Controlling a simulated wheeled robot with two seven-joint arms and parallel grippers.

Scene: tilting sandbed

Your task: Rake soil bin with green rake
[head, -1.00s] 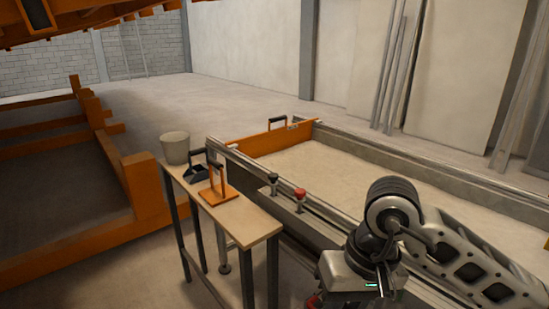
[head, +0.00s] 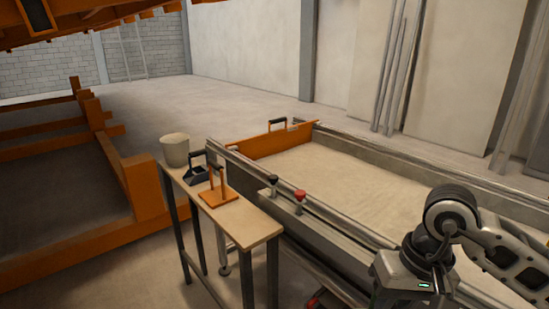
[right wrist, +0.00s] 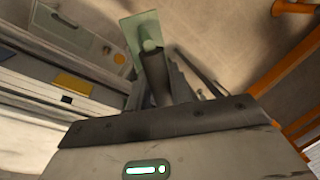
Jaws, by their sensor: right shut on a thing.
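The soil bin (head: 400,165) is a long grey-walled trough of pale sand on the right of the head view. Its visible sand looks mostly smooth. In the head view only my right forearm and wrist show, over the near side of the bin at lower right. The rake is not visible there. My left gripper is out of view.
A narrow wooden table (head: 250,222) left of the bin holds a pale bucket (head: 175,150), a dark handled tool (head: 196,174) and an orange handled tool (head: 218,194). An orange end board (head: 268,143) closes the bin's far end. Black and red knobs (head: 300,195) rise at the near rail.

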